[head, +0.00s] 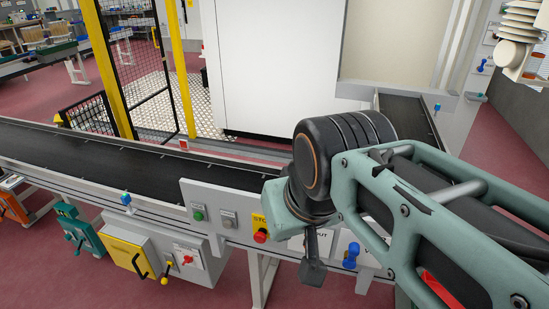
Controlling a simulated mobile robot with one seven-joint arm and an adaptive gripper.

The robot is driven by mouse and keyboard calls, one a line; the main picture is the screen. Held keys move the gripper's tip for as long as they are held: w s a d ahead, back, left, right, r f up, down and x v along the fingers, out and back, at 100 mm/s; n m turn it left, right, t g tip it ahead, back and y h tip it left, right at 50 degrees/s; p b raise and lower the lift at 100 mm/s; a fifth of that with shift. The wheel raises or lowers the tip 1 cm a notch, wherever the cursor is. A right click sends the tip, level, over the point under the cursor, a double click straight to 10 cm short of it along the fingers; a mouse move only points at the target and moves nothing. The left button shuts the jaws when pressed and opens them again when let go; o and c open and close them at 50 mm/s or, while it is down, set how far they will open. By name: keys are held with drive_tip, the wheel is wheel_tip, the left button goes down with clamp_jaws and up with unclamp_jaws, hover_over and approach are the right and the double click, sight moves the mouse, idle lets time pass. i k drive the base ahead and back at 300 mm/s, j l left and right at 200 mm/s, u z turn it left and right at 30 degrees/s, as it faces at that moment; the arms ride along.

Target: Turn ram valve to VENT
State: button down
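A white panel with lettering ending in "OUT" (322,242) is on the front of the conveyor, partly hidden behind my arm. Beside it, to the right, is a second white label starting with "V" (370,254); the rest of its word is covered. A blue knob or lever (350,256) stands in front of these labels and appears to be the ram valve; its exact setting cannot be read. My arm crosses from the lower right. A dark, finger-like part of my gripper (312,270) hangs just left of the blue knob, apart from it. The gripper's opening is hidden.
A red stop button (261,236), a green button (198,215) and a grey button (228,219) are left of my arm. A yellow box (128,255) and a red rotary switch (187,260) are lower left. The black conveyor belt (100,160) runs behind.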

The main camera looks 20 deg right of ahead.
sight(355, 249)
drive_tip(key=k+j+z, duration=0.15)
drive_tip(key=z, duration=0.85)
